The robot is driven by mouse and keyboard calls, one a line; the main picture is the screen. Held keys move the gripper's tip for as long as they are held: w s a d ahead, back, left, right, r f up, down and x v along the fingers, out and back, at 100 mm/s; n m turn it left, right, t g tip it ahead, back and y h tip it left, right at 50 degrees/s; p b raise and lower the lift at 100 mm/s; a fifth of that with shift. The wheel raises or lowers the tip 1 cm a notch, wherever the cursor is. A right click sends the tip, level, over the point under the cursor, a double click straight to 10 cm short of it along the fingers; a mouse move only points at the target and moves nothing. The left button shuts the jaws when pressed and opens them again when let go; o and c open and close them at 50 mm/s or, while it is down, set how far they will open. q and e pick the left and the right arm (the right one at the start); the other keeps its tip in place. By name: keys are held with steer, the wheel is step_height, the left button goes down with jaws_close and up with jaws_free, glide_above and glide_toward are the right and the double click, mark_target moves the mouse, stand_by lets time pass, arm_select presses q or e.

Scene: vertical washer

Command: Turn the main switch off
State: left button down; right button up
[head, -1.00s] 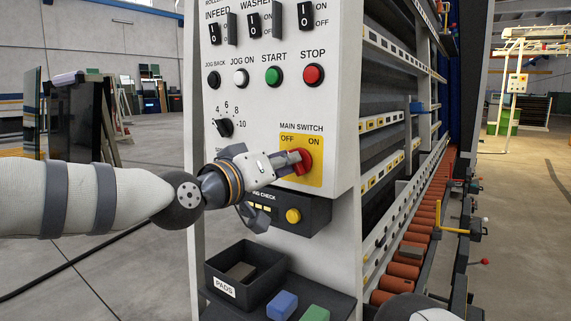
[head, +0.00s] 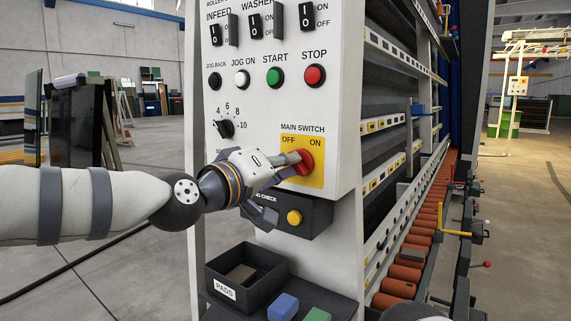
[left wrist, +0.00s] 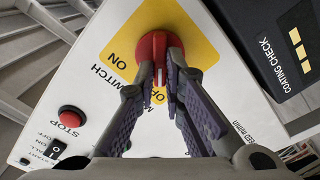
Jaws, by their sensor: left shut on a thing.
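The main switch is a red rotary knob (head: 306,163) on a yellow plate (head: 316,180) marked OFF at left and ON at right. My left gripper (head: 292,160) reaches it from the left. In the left wrist view its two fingers (left wrist: 161,78) are shut on the red knob (left wrist: 150,46), one on each side of its grip. A white mark on the grip shows between the fingertips, close to the partly covered OFF label. The ON label is clear of the fingers.
Above are the red STOP button (head: 315,75), green START button (head: 274,76) and a speed dial (head: 225,128). Orange rollers (head: 404,272) run at right.

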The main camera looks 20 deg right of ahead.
arm_select(q)
steer(key=shift+f, duration=0.1)
steer(key=c, duration=1.7)
jaws_free()
steer(key=v, duration=1.2)
